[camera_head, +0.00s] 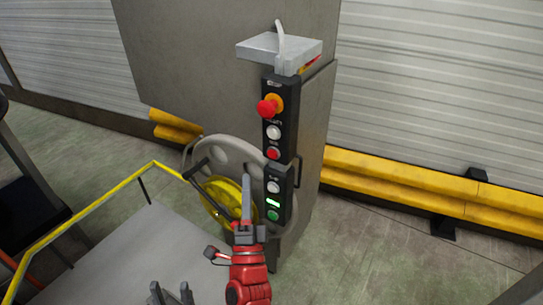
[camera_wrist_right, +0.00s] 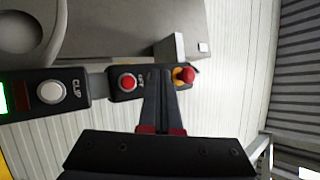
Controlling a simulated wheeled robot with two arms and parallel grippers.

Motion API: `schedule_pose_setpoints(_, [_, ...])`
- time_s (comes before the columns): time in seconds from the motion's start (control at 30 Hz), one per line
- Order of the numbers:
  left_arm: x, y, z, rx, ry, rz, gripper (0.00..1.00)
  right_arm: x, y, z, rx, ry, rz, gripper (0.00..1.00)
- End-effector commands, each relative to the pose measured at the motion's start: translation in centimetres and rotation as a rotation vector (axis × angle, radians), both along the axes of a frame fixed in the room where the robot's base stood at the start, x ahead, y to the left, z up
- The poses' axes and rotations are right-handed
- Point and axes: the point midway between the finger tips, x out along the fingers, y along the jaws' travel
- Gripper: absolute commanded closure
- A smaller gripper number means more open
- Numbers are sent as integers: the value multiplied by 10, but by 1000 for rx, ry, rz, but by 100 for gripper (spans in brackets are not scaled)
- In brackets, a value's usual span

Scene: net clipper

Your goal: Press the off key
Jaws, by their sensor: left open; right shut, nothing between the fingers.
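A black upright control panel (camera_head: 266,170) is fixed to the edge of a grey cabinet. It carries a red round button (camera_head: 273,153), also in the right wrist view (camera_wrist_right: 127,82); its label is too small to read surely. A red mushroom button (camera_head: 268,107) on an orange base is near the top. White buttons (camera_head: 274,132) (camera_head: 273,187) sit above and below the red one. A green button (camera_head: 272,215) is at the bottom. My right gripper (camera_head: 247,182) is shut and empty, pointing up in front of the panel's lower part, seemingly apart from it. My left gripper (camera_head: 171,288) is open and empty, low in the picture.
A grey box (camera_head: 280,48) tops the panel. A large grey wheel (camera_head: 222,155) with a yellow hub (camera_head: 220,195) stands left of the panel. A yellow rail (camera_head: 90,212) edges a grey platform at lower left. A yellow barrier (camera_head: 400,183) runs along the wall at right.

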Motion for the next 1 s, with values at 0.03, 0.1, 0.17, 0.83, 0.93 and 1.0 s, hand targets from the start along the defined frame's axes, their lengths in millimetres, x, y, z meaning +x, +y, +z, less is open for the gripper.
schedule_pose_setpoints(0.03, [0,0,-6,0,0,0,50,5,-6,-2,-1,-4,-6,100])
schedule_pose_setpoints(0.1, [0,0,-10,0,0,0,50,13,-12,-2,-1,-6,-7,100])
schedule_pose_setpoints(0.17, [0,0,-13,0,0,0,50,20,-17,-3,-2,-4,-7,100])
schedule_pose_setpoints(0.83, [0,0,-42,0,0,0,50,60,-45,0,-1,-1,-3,100])
schedule_pose_setpoints(0.93, [0,0,-42,0,0,0,50,60,-44,0,-1,-1,-3,100])
schedule_pose_setpoints(1.0, [0,0,-42,0,0,0,50,60,-44,0,-1,-1,-3,100])
